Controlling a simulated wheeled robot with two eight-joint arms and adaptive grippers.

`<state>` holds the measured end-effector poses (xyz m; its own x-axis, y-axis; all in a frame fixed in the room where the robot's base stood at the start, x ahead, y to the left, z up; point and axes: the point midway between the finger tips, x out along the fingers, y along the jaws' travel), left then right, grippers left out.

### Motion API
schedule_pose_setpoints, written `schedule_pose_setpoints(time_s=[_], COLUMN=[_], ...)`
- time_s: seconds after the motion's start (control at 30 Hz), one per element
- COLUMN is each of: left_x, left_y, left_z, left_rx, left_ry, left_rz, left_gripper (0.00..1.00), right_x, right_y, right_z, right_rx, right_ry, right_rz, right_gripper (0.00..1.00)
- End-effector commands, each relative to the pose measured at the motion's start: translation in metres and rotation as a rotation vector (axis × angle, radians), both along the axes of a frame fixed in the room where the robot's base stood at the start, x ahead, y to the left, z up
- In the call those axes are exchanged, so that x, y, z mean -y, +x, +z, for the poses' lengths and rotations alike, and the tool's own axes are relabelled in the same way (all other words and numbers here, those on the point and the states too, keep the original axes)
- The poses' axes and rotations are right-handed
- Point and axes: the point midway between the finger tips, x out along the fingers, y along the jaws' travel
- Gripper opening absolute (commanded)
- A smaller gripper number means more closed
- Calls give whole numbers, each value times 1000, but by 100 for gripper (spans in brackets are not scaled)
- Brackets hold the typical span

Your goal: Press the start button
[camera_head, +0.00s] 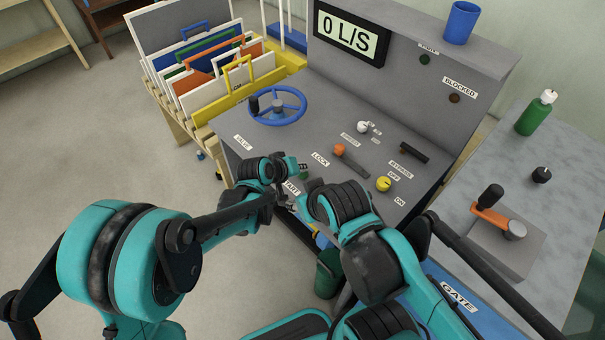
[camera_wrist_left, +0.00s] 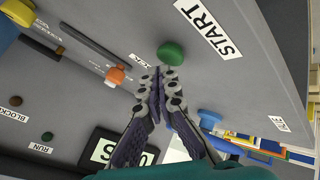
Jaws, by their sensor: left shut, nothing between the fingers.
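The green start button (camera_wrist_left: 171,53) sits on the grey panel beside a white START label (camera_wrist_left: 208,29) in the left wrist view. My left gripper (camera_wrist_left: 160,74) is shut and empty, its fingertips close below the button in that picture. I cannot tell whether they touch it. In the head view the left gripper (camera_head: 301,167) is low over the front of the console, and the green button (camera_head: 304,175) shows only partly beside its tips. My right arm bends in front of the console; its gripper is not visible.
An orange lever (camera_head: 339,149), a yellow knob (camera_head: 384,184) and a white knob (camera_head: 362,127) stand on the panel. A blue handwheel (camera_head: 278,106) rises at the left. The display (camera_head: 349,34) reads 0 L/S. A grey side table (camera_head: 560,165) is at the right.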

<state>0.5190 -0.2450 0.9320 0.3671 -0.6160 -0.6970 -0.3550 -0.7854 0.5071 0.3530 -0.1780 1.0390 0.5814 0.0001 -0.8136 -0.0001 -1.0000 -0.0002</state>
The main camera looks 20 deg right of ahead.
Motion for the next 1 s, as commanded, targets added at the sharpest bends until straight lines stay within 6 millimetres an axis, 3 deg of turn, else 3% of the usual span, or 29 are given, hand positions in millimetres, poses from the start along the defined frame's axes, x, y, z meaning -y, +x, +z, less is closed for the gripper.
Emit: schedule_pose_setpoints(time_s=[1.0], left_x=[0], left_y=[0], left_z=[-9], left_rx=[0], left_ry=[0], left_rz=[0], left_gripper=[0], right_x=[0], right_y=[0], right_z=[-8], right_rx=[0], right_ry=[0], right_rz=[0], right_gripper=[39])
